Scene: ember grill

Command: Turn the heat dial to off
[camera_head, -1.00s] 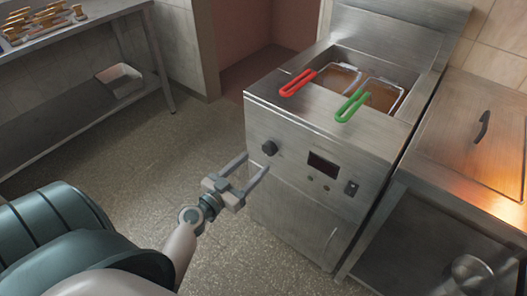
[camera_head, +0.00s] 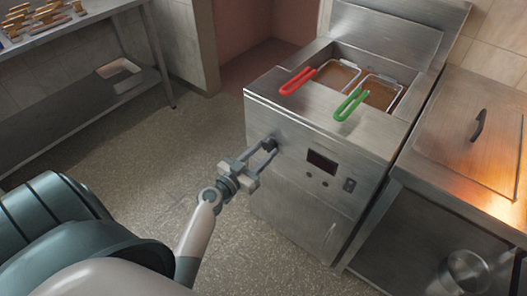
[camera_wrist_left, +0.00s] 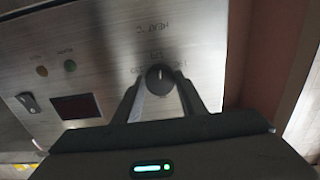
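The heat dial (camera_head: 269,144) is a dark round knob on the upper left of the steel fryer's front panel (camera_head: 300,200). My left gripper (camera_head: 270,147) is at the dial, one finger on each side of it. In the left wrist view the dial (camera_wrist_left: 160,79) sits between the fingertips, which look closed in against its sides. A pale pointer line on the dial points up in that view. Small labels stand around it, too blurred to read surely. My right gripper is not in view.
Beside the dial are a dark display (camera_head: 322,162), small buttons and a rocker switch (camera_head: 349,185). Red (camera_head: 297,81) and green (camera_head: 350,104) basket handles overhang the fryer top. A grill with a lid (camera_head: 475,150) stands at right. Floor at left is clear.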

